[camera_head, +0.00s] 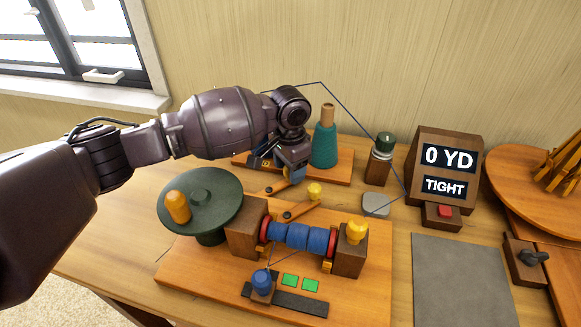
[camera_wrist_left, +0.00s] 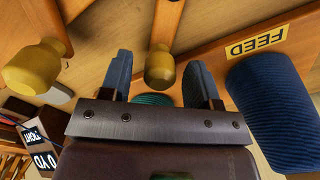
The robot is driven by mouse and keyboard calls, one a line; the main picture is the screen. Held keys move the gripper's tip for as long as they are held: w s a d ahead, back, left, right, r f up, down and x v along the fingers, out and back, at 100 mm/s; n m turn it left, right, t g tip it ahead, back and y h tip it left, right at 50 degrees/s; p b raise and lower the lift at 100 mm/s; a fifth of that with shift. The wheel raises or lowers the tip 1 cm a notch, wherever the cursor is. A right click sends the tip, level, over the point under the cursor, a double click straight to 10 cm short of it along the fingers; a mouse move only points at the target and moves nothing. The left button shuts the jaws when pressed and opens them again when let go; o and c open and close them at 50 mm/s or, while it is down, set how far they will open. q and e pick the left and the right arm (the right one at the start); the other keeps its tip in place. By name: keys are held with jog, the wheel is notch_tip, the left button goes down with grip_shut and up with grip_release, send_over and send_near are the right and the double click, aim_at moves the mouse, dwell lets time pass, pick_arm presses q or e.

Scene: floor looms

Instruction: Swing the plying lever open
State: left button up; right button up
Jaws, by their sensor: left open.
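Two wooden levers show in the head view, and no label tells which is the plying one. The nearer lever (camera_head: 301,210) ends in a yellow knob (camera_head: 314,190) that stands clear of the gripper. The farther lever (camera_head: 275,188) runs up to my left gripper (camera_head: 295,176), which hides its end. In the left wrist view my left gripper (camera_wrist_left: 164,82) is open, with a yellow knob (camera_wrist_left: 160,68) on a wooden arm showing between its blue fingers. I cannot tell whether they touch it. A second yellow knob (camera_wrist_left: 35,66) is outside the fingers, to the left. My right gripper is not in view.
A green wheel (camera_head: 213,190) and a blue-wound bobbin (camera_head: 300,236) stand in front. A teal cone (camera_head: 325,142) is behind the gripper. The display box (camera_head: 447,165) reads "0 YD" and "TIGHT". Blue yarn crosses above. A grey mat (camera_head: 462,275) lies bare at right.

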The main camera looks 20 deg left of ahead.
pick_arm(q)
jog(key=shift+c, duration=0.3)
grip_shut()
